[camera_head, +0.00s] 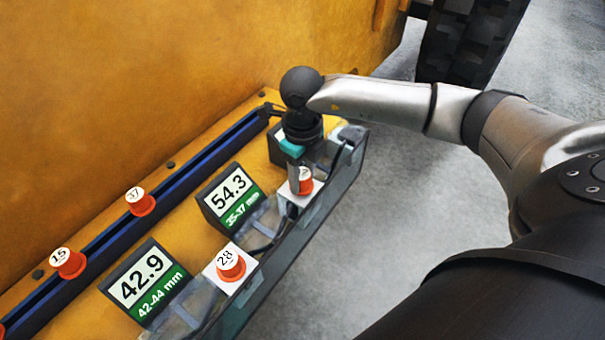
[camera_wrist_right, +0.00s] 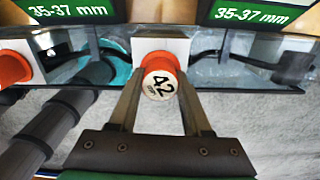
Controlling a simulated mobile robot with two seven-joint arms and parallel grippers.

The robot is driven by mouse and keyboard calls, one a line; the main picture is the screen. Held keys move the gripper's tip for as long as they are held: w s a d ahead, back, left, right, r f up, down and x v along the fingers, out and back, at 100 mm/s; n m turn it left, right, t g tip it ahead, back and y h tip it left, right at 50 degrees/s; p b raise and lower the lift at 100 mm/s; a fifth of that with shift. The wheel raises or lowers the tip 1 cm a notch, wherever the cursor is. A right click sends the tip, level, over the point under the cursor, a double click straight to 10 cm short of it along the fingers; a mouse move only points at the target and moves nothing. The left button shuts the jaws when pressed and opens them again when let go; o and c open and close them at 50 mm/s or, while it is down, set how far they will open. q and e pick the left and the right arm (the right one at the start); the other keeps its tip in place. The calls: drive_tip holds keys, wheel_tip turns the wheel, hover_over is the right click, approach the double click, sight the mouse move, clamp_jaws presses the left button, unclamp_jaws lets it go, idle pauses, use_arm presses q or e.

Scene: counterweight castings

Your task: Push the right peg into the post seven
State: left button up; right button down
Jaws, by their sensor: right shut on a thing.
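My right gripper (camera_head: 300,180) points down at the right end of the station row and is shut on an orange peg (camera_head: 306,184) with a white top. In the right wrist view the peg (camera_wrist_right: 158,80) reads 42 and sits between the two fingertips (camera_wrist_right: 160,92). A white block (camera_wrist_right: 162,46) is directly behind the peg; I cannot tell how deep the peg sits in it. The block (camera_head: 291,193) also shows in the head view. No label seven is readable. My left gripper is not in view.
Orange peg 28 (camera_head: 231,264) sits in another white block. Pegs 37 (camera_head: 140,201) and 15 (camera_head: 67,262) stand along a blue rail (camera_head: 100,245). Displays read 54.3 (camera_head: 231,187) and 42.9 (camera_head: 140,278). A yellow wall (camera_head: 150,80) rises behind; grey floor is clear at right.

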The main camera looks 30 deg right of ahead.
sight(302, 174)
drive_tip(key=shift+f+b, duration=0.3)
drive_tip(key=shift+f, duration=0.2)
drive_tip(key=shift+c, duration=1.4)
unclamp_jaws()
drive_tip(key=shift+r, duration=0.1)
wheel_tip(302, 174, up, 15)
